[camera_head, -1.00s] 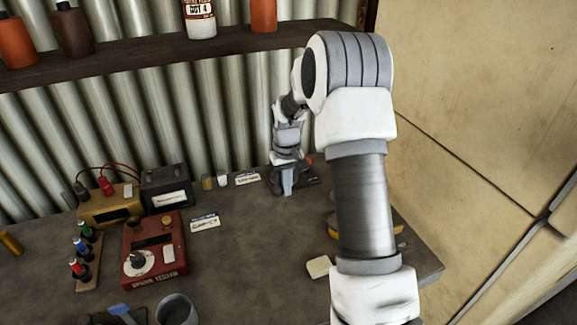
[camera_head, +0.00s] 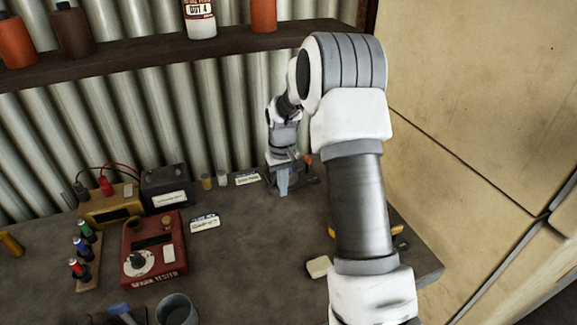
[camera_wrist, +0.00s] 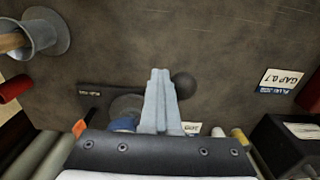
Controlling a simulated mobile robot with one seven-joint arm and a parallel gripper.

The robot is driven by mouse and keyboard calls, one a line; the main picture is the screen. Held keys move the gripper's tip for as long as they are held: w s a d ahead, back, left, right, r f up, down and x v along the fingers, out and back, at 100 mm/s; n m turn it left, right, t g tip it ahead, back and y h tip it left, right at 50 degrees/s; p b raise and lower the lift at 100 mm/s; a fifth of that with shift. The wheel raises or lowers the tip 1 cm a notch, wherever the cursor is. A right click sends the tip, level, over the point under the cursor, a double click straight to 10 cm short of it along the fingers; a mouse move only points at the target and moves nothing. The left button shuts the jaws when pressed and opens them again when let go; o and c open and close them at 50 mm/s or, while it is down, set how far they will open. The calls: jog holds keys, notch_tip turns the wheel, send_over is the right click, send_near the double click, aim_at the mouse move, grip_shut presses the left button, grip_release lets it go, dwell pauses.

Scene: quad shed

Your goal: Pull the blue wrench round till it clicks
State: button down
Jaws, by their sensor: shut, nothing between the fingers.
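My gripper (camera_head: 283,192) is at the back of the bench, fingers pointing down. In the wrist view its fingers (camera_wrist: 160,74) are together and empty. A small blue part (camera_wrist: 123,125) shows just left of the fingers, mostly hidden by the gripper body; it may be the blue wrench, but I cannot tell its full shape. It is by a grey round piece (camera_wrist: 127,107) on a dark labelled plate (camera_wrist: 97,91). A black ball (camera_wrist: 184,86) shows just right of the fingers. I cannot tell whether the fingers touch any of these.
A red spark tester (camera_head: 155,250), a yellow box (camera_head: 108,207) and a black battery-like box (camera_head: 166,187) stand to the left. A grey cup (camera_head: 175,308) and another blue-ended item (camera_head: 120,309) are at the front. The middle of the bench is clear; corrugated wall behind.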

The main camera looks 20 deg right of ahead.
jog(key=shift+a, duration=0.25)
jog(key=shift+w+a, duration=0.15)
jog(key=shift+a, duration=0.1)
jog(key=shift+w+a, duration=0.1)
jog(key=shift+a, duration=0.1)
jog(key=shift+w+a, duration=0.2)
jog(key=shift+a, duration=0.2)
dwell(0.6)
jog(key=shift+s+d, duration=0.65)
jog(key=shift+d, duration=0.15)
notch_tip(320, 180, up, 9)
jog(key=p, duration=0.5)
jog(key=shift+p, duration=0.4)
